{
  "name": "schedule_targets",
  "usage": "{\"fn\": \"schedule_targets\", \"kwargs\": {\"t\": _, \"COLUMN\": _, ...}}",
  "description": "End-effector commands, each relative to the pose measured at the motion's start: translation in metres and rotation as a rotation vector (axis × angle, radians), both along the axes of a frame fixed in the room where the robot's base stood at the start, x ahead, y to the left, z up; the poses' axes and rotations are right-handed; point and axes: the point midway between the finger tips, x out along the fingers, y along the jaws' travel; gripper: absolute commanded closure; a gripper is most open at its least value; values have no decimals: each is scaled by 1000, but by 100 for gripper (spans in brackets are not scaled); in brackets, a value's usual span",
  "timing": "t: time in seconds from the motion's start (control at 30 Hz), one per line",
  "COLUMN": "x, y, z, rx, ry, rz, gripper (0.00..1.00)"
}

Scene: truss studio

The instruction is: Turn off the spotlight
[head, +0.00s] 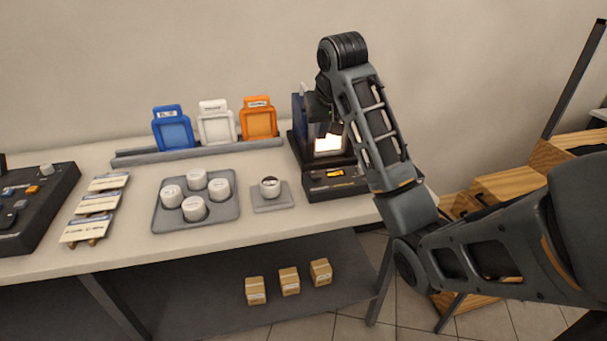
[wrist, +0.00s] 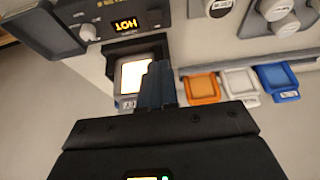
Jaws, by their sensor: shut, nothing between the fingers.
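The spotlight unit (head: 337,186) is a dark box at the right end of the table, with a bright lit opening (head: 328,144) and a small amber display. In the wrist view its front panel (wrist: 62,14) carries a round knob (wrist: 88,32) and the glowing display (wrist: 125,25), which seems to read HOT upside down. The lit opening also shows there (wrist: 134,75). My gripper (head: 328,128) is over the unit, in front of its upper part. In the wrist view my fingers (wrist: 158,80) are shut and empty beside the lit opening. Contact cannot be told.
Blue (head: 173,130), white (head: 215,125) and orange (head: 258,120) frames stand in a rack left of the unit. A tray (head: 160,215) of white canisters, a small pad (head: 272,204) with one canister and a control console (head: 40,205) are further left. Wooden crates (head: 505,187) stand right.

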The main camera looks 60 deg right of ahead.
Motion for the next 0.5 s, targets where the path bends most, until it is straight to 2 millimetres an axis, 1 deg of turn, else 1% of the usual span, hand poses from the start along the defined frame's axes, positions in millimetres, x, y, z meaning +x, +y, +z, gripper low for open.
{"fn": "schedule_targets", "kwargs": {"t": 0.03, "x": -5, "y": -5, "z": -1, "rx": 2, "ry": 6, "rz": -9, "gripper": 100}}
{"fn": "schedule_targets", "kwargs": {"t": 0.17, "x": -10, "y": -9, "z": -2, "rx": 7, "ry": 15, "rz": -15, "gripper": 100}}
{"fn": "schedule_targets", "kwargs": {"t": 0.5, "x": -10, "y": -9, "z": -2, "rx": 8, "ry": 15, "rz": -15, "gripper": 100}}
